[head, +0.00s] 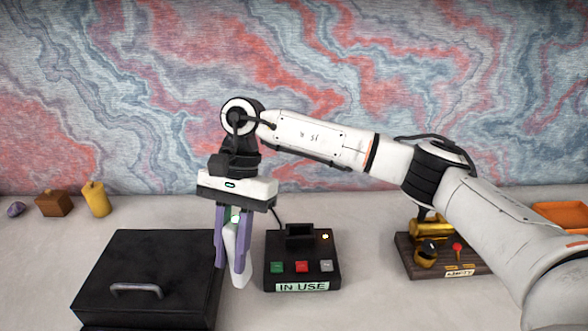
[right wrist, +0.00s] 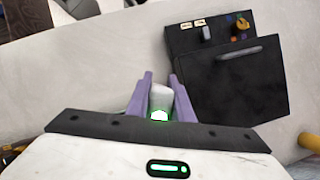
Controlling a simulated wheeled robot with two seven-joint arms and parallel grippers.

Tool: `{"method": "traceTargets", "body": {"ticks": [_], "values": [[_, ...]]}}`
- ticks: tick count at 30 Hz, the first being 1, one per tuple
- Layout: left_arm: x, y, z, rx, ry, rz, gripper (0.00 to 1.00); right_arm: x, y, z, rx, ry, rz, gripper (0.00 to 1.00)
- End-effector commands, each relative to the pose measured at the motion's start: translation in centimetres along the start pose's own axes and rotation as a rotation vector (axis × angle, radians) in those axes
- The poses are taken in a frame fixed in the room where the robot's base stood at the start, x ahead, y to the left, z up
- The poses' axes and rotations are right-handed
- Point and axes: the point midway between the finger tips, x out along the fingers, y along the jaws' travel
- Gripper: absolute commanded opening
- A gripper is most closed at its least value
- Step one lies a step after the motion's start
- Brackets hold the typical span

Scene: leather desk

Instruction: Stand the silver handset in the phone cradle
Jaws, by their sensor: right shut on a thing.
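The silver handset (head: 239,252) is upright between the purple fingers of my right gripper (head: 233,262), which is shut on it. Its lower end points down toward the desk, and I cannot tell whether it touches. The handset (right wrist: 161,97) also shows between the fingers (right wrist: 160,88) in the right wrist view. The phone cradle (head: 301,262) is a black base just right of the gripper, with a raised slot at the back, green, red and grey buttons, and an IN USE label. My left gripper is not in view.
A black box (head: 150,262) with a grey handle stands close left of the gripper. A yellow candle (head: 95,199), a brown block (head: 53,203) and a purple stone (head: 15,209) sit at the back left. A wooden stand (head: 440,262) with brass parts is on the right, near an orange tray (head: 562,214).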

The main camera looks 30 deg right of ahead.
Motion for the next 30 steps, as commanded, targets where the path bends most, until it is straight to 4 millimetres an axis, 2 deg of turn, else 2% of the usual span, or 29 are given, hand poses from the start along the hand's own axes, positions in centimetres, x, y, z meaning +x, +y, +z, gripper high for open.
{"method": "traceTargets", "body": {"ticks": [1, 6, 9, 12, 15, 18, 30], "values": [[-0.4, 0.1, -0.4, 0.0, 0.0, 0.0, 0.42, -1.5, 0.0, -1.9, 0.115, -0.002, -0.049, 0.0], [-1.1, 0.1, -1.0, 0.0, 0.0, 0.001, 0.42, -6.3, 0.7, -9.2, 0.561, -0.002, -0.237, 0.0], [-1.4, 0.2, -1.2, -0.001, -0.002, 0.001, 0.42, -8.9, 1.7, -12.9, 0.781, -0.002, -0.331, 0.0], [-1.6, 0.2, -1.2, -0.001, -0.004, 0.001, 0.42, -10.7, 2.7, -15.6, 0.942, -0.003, -0.397, 0.0], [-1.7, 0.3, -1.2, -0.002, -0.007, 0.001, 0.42, -11.8, 3.5, -17.2, 1.039, -0.003, -0.437, 0.0], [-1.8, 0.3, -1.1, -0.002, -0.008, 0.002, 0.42, -12.3, 3.8, -18.0, 1.086, -0.003, -0.456, 0.0], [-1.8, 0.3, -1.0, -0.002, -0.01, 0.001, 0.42, -12.3, 3.8, -18.1, 1.094, -0.004, -0.46, 0.0]]}}
